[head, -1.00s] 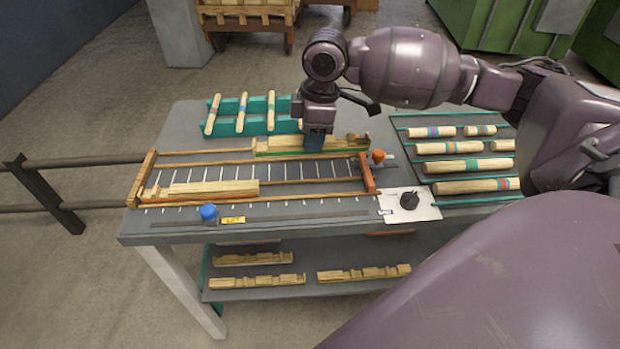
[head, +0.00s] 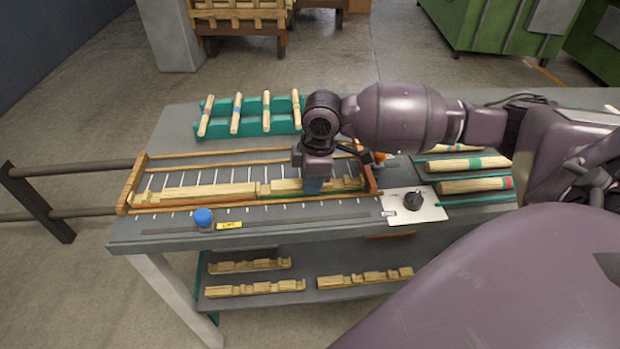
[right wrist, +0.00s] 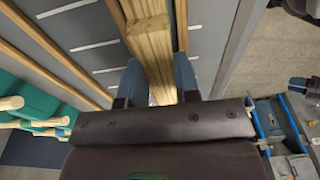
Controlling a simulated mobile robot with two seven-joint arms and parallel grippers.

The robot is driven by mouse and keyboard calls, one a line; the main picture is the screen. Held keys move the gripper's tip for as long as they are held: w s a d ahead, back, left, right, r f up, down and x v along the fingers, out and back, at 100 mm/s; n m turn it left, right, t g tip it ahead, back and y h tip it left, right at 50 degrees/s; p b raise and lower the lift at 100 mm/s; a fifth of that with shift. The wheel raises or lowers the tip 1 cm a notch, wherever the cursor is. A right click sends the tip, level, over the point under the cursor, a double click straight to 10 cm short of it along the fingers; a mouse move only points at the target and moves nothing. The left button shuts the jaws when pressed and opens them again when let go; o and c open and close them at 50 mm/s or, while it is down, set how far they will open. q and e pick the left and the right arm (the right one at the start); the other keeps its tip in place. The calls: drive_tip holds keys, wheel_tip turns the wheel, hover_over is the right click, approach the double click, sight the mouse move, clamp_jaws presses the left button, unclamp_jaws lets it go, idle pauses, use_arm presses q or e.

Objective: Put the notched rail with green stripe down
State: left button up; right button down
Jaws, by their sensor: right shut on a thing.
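The notched rail with green stripe (head: 285,187) is pale wood with a green line along its lower edge. It lies along the front of the wooden-framed bed (head: 134,180), end to end with another pale rail (head: 205,191) to its left. I cannot tell if it rests on the bed or hovers just above. My right gripper (head: 313,186) comes from above and is shut on the rail near its right part. In the right wrist view, the blue fingers stand on both sides of the rail (right wrist: 152,45). My left gripper is not in view.
A teal rack (head: 250,120) with several striped sticks stands behind the bed. Striped dowels (head: 470,164) lie on a rack at right. A blue knob (head: 203,217) and a white plate with a black dial (head: 414,203) are at the front. More notched rails (head: 365,277) lie on the lower shelf.

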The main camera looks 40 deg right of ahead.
drive_tip(key=shift+r, duration=0.1)
drive_tip(key=c, duration=0.8)
unclamp_jaws()
drive_tip(key=shift+c, duration=0.2)
wheel_tip(320, 180, up, 12)
drive_tip(key=d+p, duration=0.1)
drive_tip(key=p, duration=0.1)
drive_tip(key=shift+s+p, duration=0.3)
drive_tip(key=shift+s, duration=0.1)
